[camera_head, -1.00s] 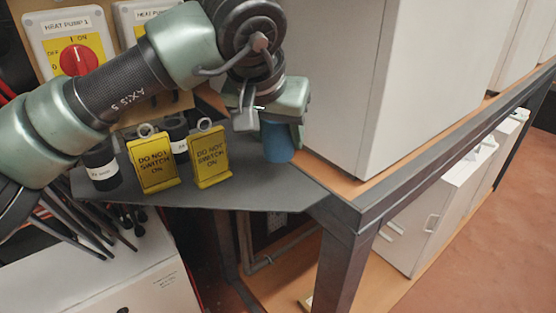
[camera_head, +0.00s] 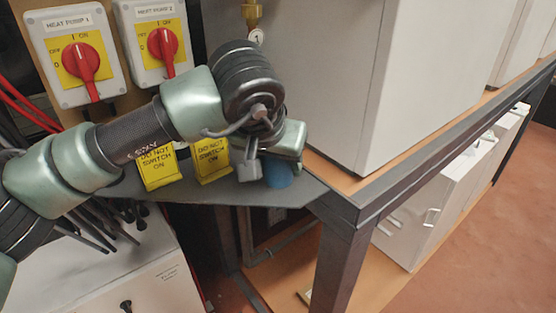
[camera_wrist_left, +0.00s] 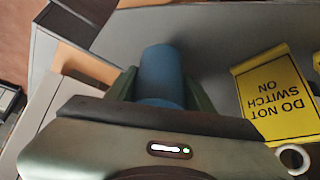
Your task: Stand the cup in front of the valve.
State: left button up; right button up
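The blue cup (camera_head: 279,175) is near the front right of the dark grey shelf (camera_head: 240,194). My left gripper (camera_head: 270,168) is shut on it from above and hides its upper part. In the left wrist view, the cup (camera_wrist_left: 162,75) sits between the two green fingers. I cannot tell whether its base touches the shelf. The brass valve (camera_head: 252,13), with a round tag marked 1 (camera_head: 257,37), is on the wall at the top, behind my arm and left of the white cabinet. My right gripper is not in view.
Two yellow DO NOT SWITCH ON signs (camera_head: 160,172) (camera_head: 212,162) stand left of the cup; one also shows in the left wrist view (camera_wrist_left: 275,98). Red rotary switches (camera_head: 82,58) (camera_head: 162,44) are behind. A big white cabinet (camera_head: 345,80) and dark frame (camera_head: 345,208) bound the right side.

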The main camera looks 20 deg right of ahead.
pick_arm(q)
jog(key=shift+o, duration=1.4)
jog(key=shift+w, duration=0.1)
jog(key=shift+r, duration=0.15)
jog(key=b+v, duration=0.2)
jog(key=v, duration=1)
jog(key=shift+b, duration=0.3)
